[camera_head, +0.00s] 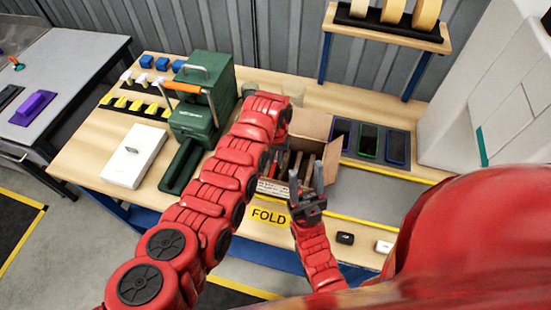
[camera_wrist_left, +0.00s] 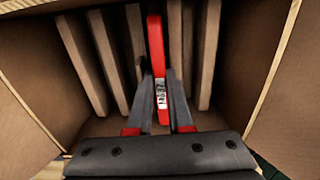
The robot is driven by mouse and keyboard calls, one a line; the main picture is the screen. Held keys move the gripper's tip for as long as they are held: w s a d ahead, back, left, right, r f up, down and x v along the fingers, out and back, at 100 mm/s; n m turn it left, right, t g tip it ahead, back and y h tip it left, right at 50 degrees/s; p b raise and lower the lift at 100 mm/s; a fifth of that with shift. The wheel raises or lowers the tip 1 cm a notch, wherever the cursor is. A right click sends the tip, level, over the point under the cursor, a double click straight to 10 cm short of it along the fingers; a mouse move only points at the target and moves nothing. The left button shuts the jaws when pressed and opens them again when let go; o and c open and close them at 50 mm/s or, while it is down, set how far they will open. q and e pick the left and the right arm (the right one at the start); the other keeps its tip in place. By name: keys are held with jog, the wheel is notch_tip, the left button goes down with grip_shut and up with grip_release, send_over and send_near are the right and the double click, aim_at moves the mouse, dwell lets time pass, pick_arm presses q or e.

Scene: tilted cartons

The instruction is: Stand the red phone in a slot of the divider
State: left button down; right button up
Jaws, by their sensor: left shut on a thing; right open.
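The red phone (camera_wrist_left: 157,45) shows edge-on in the left wrist view. My left gripper (camera_wrist_left: 159,82) is shut on it, with one finger on each side. The phone is inside an open carton, between upright cardboard slats of the divider (camera_wrist_left: 86,60); how deep it sits is hard to tell. In the head view the carton (camera_head: 312,124) stands near the table's middle, and my left arm largely hides my left gripper and the phone. My right gripper (camera_head: 306,180) is open and empty, in front of the carton.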

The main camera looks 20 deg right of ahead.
pick_arm(q)
jog(key=c, duration=0.8)
grip_release()
jog(key=shift+o, duration=0.2)
notch_tip(320, 180, up, 8)
jog(key=p, duration=0.4)
jog(key=shift+f+p, duration=0.1)
jog(key=shift+p, duration=0.2)
notch_tip(320, 180, up, 10)
jog(key=shift+f+p, duration=0.2)
jog(key=shift+p, duration=0.2)
notch_tip(320, 180, up, 7)
jog(key=p, duration=0.6)
